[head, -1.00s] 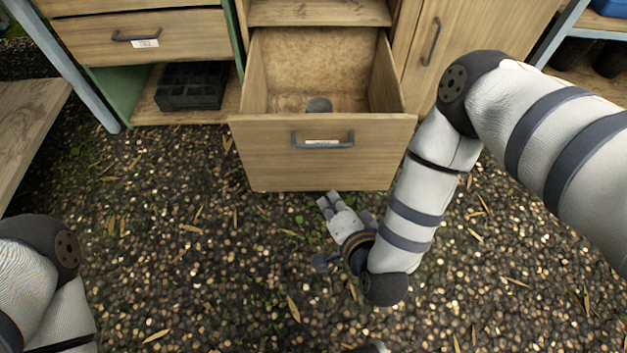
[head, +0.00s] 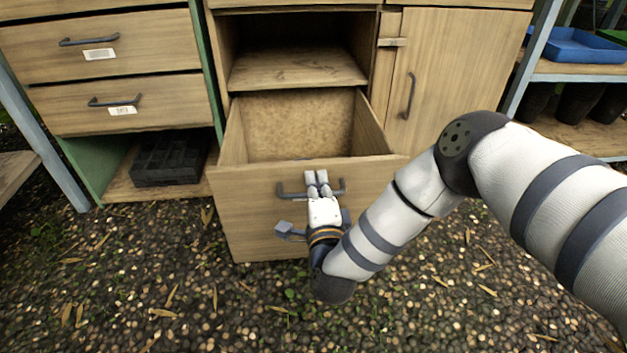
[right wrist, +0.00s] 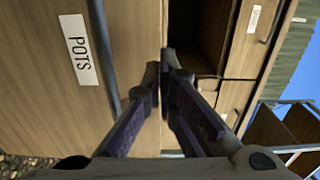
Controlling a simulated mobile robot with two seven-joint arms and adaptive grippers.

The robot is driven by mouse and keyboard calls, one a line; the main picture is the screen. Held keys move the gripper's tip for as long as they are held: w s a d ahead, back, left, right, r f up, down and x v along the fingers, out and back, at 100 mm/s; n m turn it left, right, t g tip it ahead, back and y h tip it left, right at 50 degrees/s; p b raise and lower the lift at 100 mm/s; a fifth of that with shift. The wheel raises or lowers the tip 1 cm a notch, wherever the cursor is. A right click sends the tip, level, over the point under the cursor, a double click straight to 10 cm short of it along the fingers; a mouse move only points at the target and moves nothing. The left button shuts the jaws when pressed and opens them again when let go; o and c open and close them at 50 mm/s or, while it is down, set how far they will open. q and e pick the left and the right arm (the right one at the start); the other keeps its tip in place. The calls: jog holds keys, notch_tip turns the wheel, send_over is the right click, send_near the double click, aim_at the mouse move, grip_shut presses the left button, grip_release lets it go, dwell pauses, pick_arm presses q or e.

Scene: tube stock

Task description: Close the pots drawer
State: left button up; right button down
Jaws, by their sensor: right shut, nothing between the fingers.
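The pots drawer (head: 245,220) is pulled out of the cabinet, and its open interior shows above its front. Its dark bar handle (head: 284,193) runs across the front, partly hidden behind my right gripper (head: 317,178). That gripper is shut and empty, in front of the middle of the handle, pointing up towards the drawer. In the right wrist view the drawer's POTS label (right wrist: 76,48) and its handle (right wrist: 105,58) lie left of the shut fingertips (right wrist: 164,72). I cannot tell whether the fingers touch the drawer. My left gripper is out of view.
An open shelf (head: 295,70) sits above the drawer, and a closed cupboard door (head: 455,75) stands to the right. Two shut drawers (head: 125,105) are at the left, above a black tray (head: 170,158). Pebbled ground (head: 200,300) in front is clear.

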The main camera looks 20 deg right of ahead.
aim_at(304, 167)
jog(key=shift+b+x, duration=0.3)
jog(key=shift+x, duration=0.75)
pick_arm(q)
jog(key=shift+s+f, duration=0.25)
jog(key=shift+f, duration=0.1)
pick_arm(e)
jog(key=shift+w, duration=0.25)
jog(key=shift+d, duration=0.1)
